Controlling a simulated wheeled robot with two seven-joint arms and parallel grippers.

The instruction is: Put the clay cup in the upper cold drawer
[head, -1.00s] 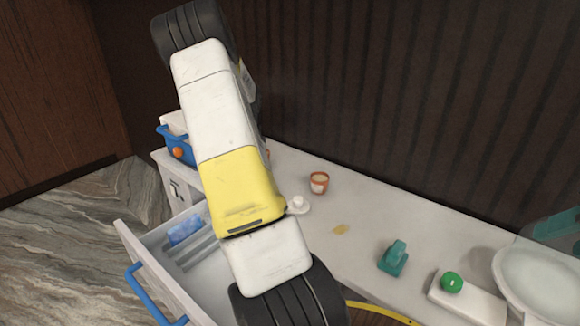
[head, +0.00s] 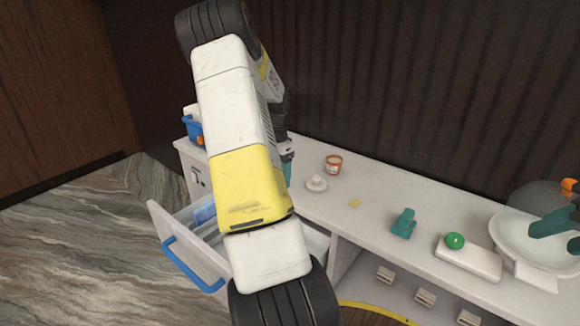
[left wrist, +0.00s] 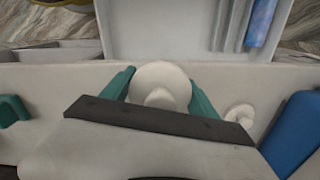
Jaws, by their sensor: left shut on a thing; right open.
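An orange-brown cup with a pale top (head: 333,163), which looks like the clay cup, stands on the counter (head: 375,190). My left gripper (left wrist: 160,95) is shut on a pale round thing with a small knob (left wrist: 160,78), seen from above near the counter's drawer side. My arm hides this held thing in the head view. A pulled-out drawer (head: 190,250) with a blue handle stands open; my arm covers part of it. It also shows in the left wrist view (left wrist: 165,30). My right gripper (head: 552,224) is open at the right edge, by a white bowl.
A small white knobbed thing (head: 316,183) sits beside the cup. A teal object (head: 404,223), a green round thing (head: 454,241) on a white block (head: 470,259) and the white bowl (head: 510,236) stand to the right. A blue container (head: 192,127) is at the far left.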

